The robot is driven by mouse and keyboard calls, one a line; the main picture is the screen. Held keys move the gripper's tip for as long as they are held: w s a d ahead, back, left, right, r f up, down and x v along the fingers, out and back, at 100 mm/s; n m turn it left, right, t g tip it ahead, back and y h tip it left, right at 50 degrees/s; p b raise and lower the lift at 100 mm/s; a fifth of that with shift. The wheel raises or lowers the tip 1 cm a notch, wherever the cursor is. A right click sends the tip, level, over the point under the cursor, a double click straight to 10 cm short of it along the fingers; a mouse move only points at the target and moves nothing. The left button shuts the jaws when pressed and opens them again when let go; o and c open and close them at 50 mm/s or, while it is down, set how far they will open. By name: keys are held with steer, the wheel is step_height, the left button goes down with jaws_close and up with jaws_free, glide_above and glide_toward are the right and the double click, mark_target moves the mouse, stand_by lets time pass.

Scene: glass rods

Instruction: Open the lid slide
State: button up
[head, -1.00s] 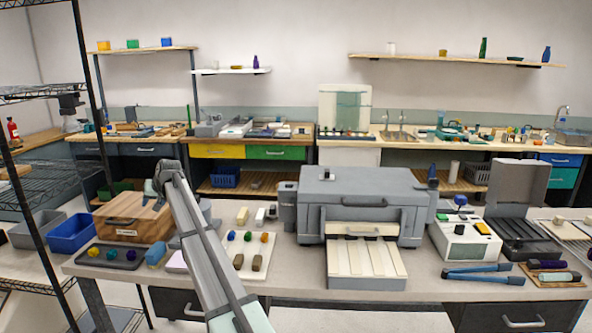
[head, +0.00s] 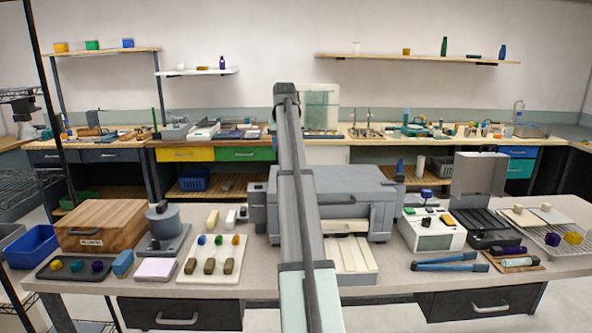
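No part is clearly marked as the lid slide, and I cannot tell which part it is. A grey box-shaped machine (head: 354,192) stands mid-bench, with a pale ribbed tray (head: 352,262) sticking out of its front. A wooden box (head: 120,222) with a small label and dark handle stands closed at the left. An open-lidded dark case (head: 480,172) stands at the right. My gripper does not show; only arm links are visible.
Left of my arm are a cream board (head: 190,272) with small coloured pieces, a grey round-topped device (head: 163,225) and a dark tray (head: 50,270). At the right are a white device (head: 432,235), blue tongs (head: 445,265) and a wire rack (head: 570,257). The bench's front strip is mostly bare.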

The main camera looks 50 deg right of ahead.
steer(key=s+d+r, duration=0.1)
steer(key=s+d, duration=0.2)
steer(key=s, duration=0.1)
steer(key=shift+m+g, duration=0.3)
steer(key=x, duration=1.3)
steer(key=shift+w+d, duration=0.1)
steer(key=shift+d, duration=0.05)
steer(key=shift+c, duration=0.2)
jaws_close()
